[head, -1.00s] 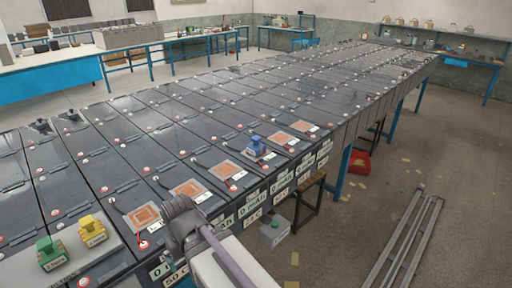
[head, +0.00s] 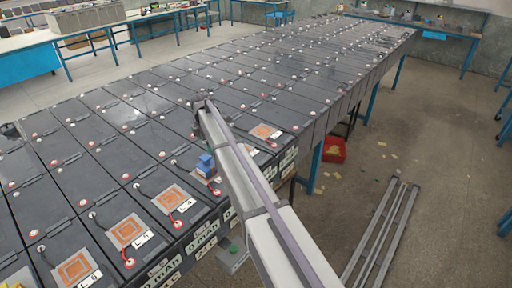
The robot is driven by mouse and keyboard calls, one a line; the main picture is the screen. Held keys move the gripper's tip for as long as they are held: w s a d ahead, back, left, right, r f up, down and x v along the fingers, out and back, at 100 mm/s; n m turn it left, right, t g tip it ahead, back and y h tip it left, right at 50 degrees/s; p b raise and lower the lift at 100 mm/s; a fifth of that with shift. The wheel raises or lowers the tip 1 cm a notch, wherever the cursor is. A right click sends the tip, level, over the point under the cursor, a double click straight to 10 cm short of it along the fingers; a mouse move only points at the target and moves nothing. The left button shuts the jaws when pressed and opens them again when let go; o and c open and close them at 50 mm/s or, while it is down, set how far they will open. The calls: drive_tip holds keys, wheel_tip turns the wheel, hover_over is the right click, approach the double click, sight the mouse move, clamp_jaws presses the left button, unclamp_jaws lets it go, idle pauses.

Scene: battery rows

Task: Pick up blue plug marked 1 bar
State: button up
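The blue plug (head: 206,165) stands upright on the near row of dark batteries, just left of my arm. Its marking is too small to read. A white label and red cap show just below it. My arm runs from the bottom edge up and left, passing to the right of the plug without visibly touching it. The dark far end of the arm lies over the batteries above the plug. No gripper fingers can be made out, and nothing is seen held.
Orange square pads lie along the near battery edge, including one labelled L4 (head: 173,197), one labelled L5 (head: 127,231) and one right of my arm (head: 265,131). A red bin (head: 333,149) and metal rails (head: 384,232) are on the floor at right.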

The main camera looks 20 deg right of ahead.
sight(206, 164)
drive_tip(key=a+n, duration=0.1)
drive_tip(key=n, duration=0.1)
drive_tip(key=s+a+n, duration=0.1)
drive_tip(key=n, duration=0.1)
drive_tip(key=shift+s+a+r, duration=0.1)
drive_tip(key=shift+s+r, duration=0.1)
drive_tip(key=shift+r, duration=0.2)
wheel_tip(206, 164, down, 6)
drive_tip(key=b, duration=0.6)
drive_tip(key=shift+w+f, duration=0.15)
drive_tip(key=shift+f, duration=0.05)
drive_tip(key=shift+d+r, duration=0.1)
drive_tip(key=shift+d, duration=0.1)
drive_tip(key=shift+d+f, duration=0.1)
drive_tip(key=shift+f, duration=0.15)
wheel_tip(206, 164, down, 5)
drive_tip(key=b, duration=0.5)
drive_tip(key=shift+w, duration=0.1)
drive_tip(key=shift+r, duration=0.3)
drive_tip(key=c, duration=1.1)
